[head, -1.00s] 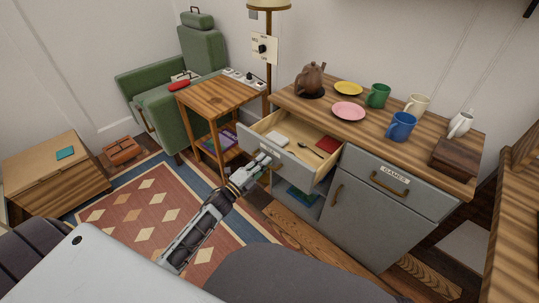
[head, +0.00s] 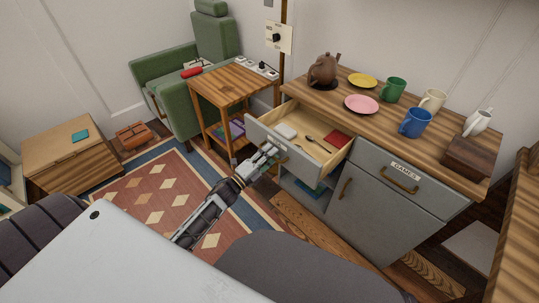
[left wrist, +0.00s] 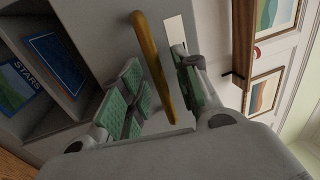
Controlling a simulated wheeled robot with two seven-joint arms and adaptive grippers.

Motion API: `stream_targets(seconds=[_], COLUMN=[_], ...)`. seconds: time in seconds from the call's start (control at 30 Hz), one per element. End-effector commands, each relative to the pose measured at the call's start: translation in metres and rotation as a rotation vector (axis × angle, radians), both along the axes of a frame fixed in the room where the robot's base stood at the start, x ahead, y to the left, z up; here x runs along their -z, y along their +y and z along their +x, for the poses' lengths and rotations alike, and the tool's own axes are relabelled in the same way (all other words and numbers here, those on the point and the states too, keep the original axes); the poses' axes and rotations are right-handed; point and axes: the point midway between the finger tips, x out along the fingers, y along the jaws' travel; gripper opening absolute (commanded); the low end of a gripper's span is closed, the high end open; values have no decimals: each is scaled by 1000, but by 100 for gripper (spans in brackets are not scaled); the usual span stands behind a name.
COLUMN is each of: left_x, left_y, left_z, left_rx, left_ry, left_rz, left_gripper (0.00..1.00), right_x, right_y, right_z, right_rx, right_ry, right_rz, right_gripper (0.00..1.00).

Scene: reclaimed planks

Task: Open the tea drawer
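The grey drawer (head: 299,162) at the left end of the cabinet stands pulled out, showing its pale wooden inside. A white box, a dark spoon and a red flat item lie in it. Its label cannot be read in the head view. My left gripper (head: 268,154) is at the drawer front. In the left wrist view, the brass handle (left wrist: 153,62) runs between the two green-padded fingers of my left gripper (left wrist: 160,92), with gaps showing beside it, so the gripper looks open around it. A blank-looking white label (left wrist: 176,33) is partly behind one finger. My right gripper is not in view.
A closed drawer labelled GAMES (head: 402,180) is to the right. The cabinet top (head: 350,122) bears a brown teapot (head: 323,70), plates, mugs and a dark box (head: 467,157). A side table (head: 232,88) stands left of the drawer. The patterned rug (head: 150,195) is clear.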

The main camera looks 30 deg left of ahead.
Motion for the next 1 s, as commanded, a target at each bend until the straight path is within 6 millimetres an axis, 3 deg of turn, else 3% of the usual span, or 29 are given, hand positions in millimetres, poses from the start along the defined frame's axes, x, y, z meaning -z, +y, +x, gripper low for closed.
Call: stream_targets(seconds=[0.43,1.0], left_x=[2,13], left_y=[3,21], left_z=[-8,-58], left_rx=[0,0], left_ry=[0,2], left_rz=[0,-2], left_gripper=[32,32], right_x=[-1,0], right_y=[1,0], right_z=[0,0], right_rx=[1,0], right_ry=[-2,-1], right_rz=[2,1], right_gripper=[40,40])
